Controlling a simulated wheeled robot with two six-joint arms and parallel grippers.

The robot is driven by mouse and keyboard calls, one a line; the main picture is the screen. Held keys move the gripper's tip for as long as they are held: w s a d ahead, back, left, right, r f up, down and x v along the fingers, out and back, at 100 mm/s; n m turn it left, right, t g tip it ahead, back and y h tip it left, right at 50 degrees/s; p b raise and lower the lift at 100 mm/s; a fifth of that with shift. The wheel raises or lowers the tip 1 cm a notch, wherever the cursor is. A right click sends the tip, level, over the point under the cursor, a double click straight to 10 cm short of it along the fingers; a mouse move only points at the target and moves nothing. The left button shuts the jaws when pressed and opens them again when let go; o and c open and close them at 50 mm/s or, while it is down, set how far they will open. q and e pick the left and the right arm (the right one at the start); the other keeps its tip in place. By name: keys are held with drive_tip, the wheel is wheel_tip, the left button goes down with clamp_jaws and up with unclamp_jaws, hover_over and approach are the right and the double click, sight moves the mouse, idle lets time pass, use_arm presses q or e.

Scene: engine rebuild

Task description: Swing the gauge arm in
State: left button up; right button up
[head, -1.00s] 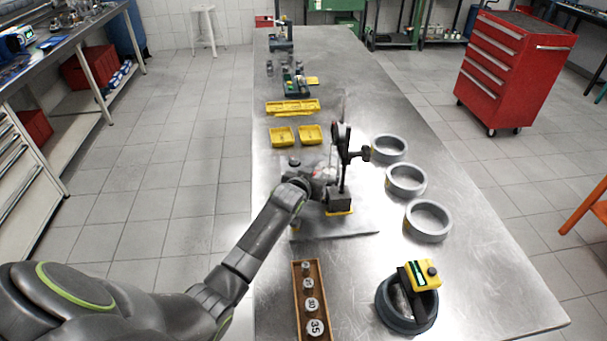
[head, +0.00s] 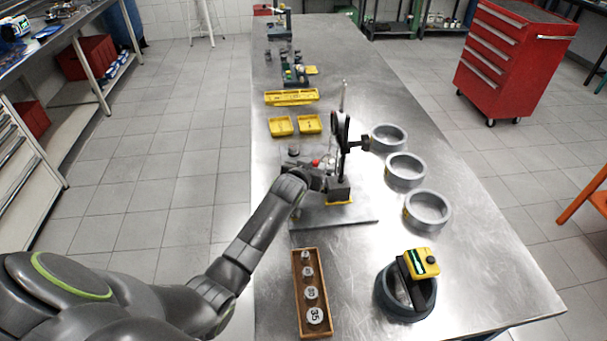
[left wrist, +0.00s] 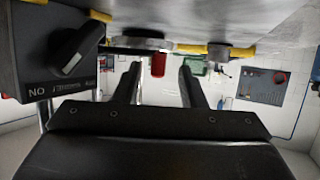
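The gauge stand has a dark upright post, a dial gauge (head: 340,130) near its top and a black clamp knob to the right. Its block-shaped base (head: 339,191) sits on a yellow foot on a thin grey plate (head: 345,219). The base also shows in the left wrist view (left wrist: 38,62), with a black rotary switch and the letters "NO". My left gripper (head: 322,172) is beside the post on its left, just above the base. In the left wrist view its fingers (left wrist: 161,80) are apart with nothing clearly between them. A small red part shows by the gripper. My right gripper is out of view.
Several grey rings (head: 405,172) line the right of the bench. A dark ring with a yellow device (head: 420,263) is at the front right. A wooden tray (head: 299,310) of numbered cylinders is in front. Yellow trays (head: 291,97) lie behind the stand.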

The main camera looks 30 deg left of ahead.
use_arm(q)
drive_tip(key=b+v, duration=0.1)
drive_tip(key=v, duration=1.6)
drive_tip(key=shift+b, duration=0.3)
drive_tip(key=shift+s, duration=0.1)
drive_tip(key=shift+f, duration=0.1)
